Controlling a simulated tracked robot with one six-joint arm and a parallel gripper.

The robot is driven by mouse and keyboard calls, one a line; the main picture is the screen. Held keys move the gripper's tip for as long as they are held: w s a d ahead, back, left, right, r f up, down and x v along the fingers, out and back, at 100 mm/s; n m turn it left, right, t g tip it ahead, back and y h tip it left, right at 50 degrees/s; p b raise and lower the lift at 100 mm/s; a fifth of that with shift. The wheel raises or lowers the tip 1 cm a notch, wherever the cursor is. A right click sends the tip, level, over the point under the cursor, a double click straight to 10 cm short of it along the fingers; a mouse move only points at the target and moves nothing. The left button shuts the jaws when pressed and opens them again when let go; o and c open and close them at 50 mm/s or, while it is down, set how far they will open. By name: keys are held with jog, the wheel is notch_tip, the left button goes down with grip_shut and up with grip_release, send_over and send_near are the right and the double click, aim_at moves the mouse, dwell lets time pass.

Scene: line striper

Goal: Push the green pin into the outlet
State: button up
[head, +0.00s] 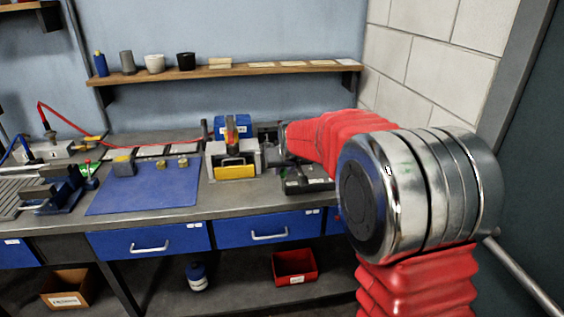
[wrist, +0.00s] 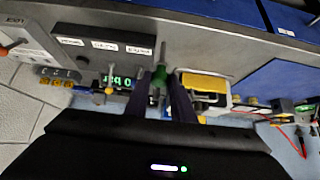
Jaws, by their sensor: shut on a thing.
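In the wrist view, my gripper (wrist: 160,98) is shut on the green pin (wrist: 158,76), whose green body shows between the two dark fingers. A thin grey rod shows just beyond the pin, in line with it; I cannot tell whether it is part of the pin. The outlet cannot be made out, and contact between pin and outlet cannot be judged. In the head view, my gripper (head: 272,136) is small and dark, beside the grey-white machine with a yellow front (head: 235,168). The pin cannot be made out there.
A black box with labels (head: 308,181) sits right of the machine; it also shows in the wrist view (wrist: 104,43), near a green "0 bar" display (wrist: 120,81). A blue mat (head: 145,190) lies left. A shelf (head: 235,70) with cups runs along the wall behind.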

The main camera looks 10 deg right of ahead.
jog(key=s+d+f, duration=0.1)
jog(key=s+f, duration=1.2)
jog(key=s, duration=0.4)
jog(key=shift+d+f, duration=0.25)
jog(key=shift+a, duration=0.15)
